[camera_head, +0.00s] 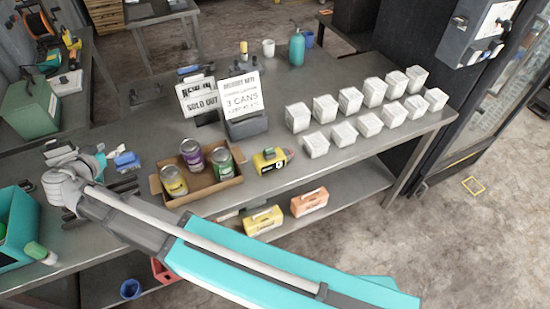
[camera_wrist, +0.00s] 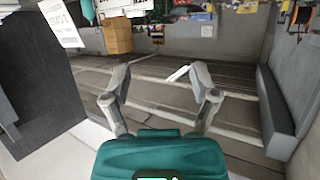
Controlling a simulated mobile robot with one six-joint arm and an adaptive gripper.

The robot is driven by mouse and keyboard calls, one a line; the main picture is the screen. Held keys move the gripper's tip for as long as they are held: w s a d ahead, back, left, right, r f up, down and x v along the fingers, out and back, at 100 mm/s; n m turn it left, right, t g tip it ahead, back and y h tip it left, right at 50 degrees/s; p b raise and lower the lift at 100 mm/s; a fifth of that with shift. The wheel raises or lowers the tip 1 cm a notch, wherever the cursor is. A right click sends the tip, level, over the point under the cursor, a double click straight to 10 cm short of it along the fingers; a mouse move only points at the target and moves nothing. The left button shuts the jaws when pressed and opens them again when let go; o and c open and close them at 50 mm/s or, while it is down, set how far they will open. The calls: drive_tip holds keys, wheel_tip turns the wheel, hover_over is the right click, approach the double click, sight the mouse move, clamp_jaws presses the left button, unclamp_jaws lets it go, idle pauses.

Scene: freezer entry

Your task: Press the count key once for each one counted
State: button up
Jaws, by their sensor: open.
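A yellow and black counter (camera_head: 267,161) with a reddish end lies on the bench; its small display is too small to read surely. To its left an open cardboard tray (camera_head: 205,194) holds a yellow can (camera_head: 173,181), a purple can (camera_head: 192,156) and a green can (camera_head: 222,163), all upright. A white sign (camera_head: 241,97) behind them reads "3 CANS". My gripper (camera_wrist: 162,96) is open and empty in the wrist view, its two fingers apart. In the head view my arm reaches to the bench's left part, left of the tray, apart from the counter.
Two rows of white boxes (camera_head: 350,101) fill the bench's right side. A teal bottle (camera_head: 297,49) and white cup (camera_head: 268,48) stand at the back. A teal bin (camera_head: 18,250) is at left. Yellow and orange items lie below.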

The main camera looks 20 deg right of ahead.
clamp_jaws()
idle(1.4)
